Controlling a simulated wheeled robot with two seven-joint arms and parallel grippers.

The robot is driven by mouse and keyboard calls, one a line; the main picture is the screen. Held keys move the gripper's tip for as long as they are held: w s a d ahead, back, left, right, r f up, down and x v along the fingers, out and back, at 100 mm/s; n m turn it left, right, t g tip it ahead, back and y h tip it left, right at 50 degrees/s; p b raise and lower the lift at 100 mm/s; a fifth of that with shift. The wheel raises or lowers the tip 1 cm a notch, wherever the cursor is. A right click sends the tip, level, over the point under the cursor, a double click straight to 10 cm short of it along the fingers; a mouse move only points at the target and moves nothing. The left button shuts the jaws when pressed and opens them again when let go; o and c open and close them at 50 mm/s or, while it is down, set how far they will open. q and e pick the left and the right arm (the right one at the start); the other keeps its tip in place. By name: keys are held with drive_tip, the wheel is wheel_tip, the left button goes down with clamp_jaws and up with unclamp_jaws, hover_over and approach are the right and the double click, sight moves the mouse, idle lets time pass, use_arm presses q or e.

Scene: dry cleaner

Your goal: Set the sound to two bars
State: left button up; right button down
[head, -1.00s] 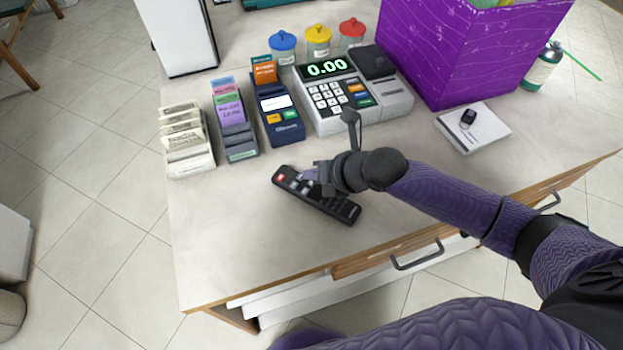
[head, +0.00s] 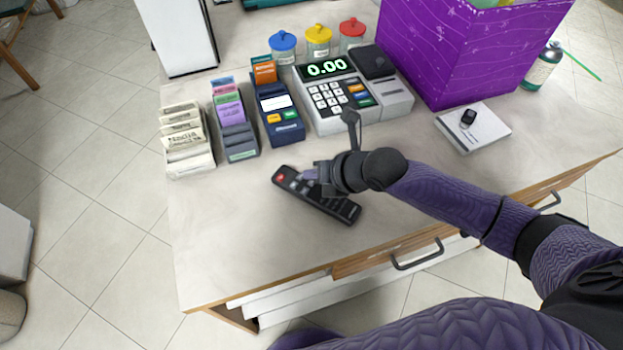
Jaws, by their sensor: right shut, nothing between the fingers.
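A black remote control (head: 338,208) lies flat on the counter near its front edge, tilted from upper left to lower right. It has a red button at its upper left end, and its other buttons are small or covered. My right gripper (head: 309,174) is shut and empty. Its fingertips are over the upper part of the remote, close to the buttons; I cannot tell whether they touch. The gripper hides part of the remote. No screen with sound bars is in view. My left gripper is not in view.
A white pad (head: 485,136) with a key fob lies at right. The counter's front left is clear.

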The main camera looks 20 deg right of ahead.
drive_tip(key=shift+f, duration=0.4)
use_arm(q)
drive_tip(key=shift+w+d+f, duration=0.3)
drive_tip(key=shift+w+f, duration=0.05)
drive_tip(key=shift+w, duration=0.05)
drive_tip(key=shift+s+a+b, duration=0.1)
drive_tip(key=shift+b, duration=0.2)
